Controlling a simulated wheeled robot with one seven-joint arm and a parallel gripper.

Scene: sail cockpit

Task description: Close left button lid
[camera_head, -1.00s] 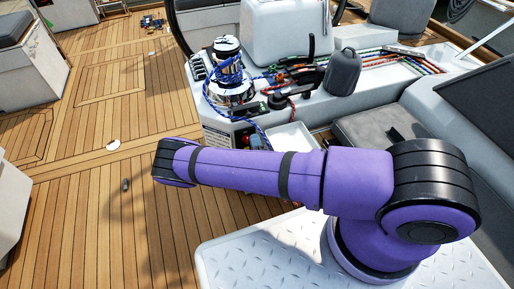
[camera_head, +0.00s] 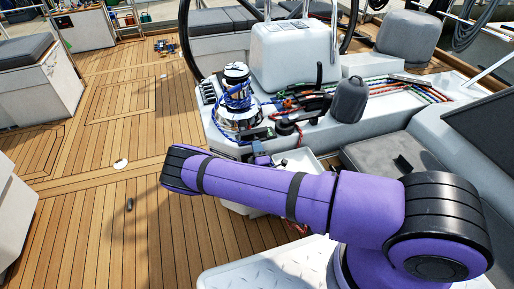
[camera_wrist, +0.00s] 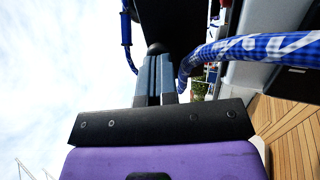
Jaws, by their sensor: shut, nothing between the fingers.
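My gripper shows in the wrist view (camera_wrist: 155,78), its two grey-blue fingers shut together with nothing between them. Their tips end close to a small dark rounded piece (camera_wrist: 156,48) below a large black shape (camera_wrist: 185,18); I cannot tell whether they touch, or whether this is the left button lid. In the head view, dark fittings (camera_head: 257,133) sit on the console edge beside the winch. The button lids are too small there to tell apart or to see whether one is open. My forearm hides part of the area below.
A chrome winch (camera_head: 237,100) with blue rope stands on the white console. The blue rope (camera_wrist: 250,47) crosses close to my fingers on the right in the wrist view. A grey winch-like cover (camera_head: 349,100) and coloured lines lie farther right. The teak deck (camera_head: 110,215) at left is mostly clear.

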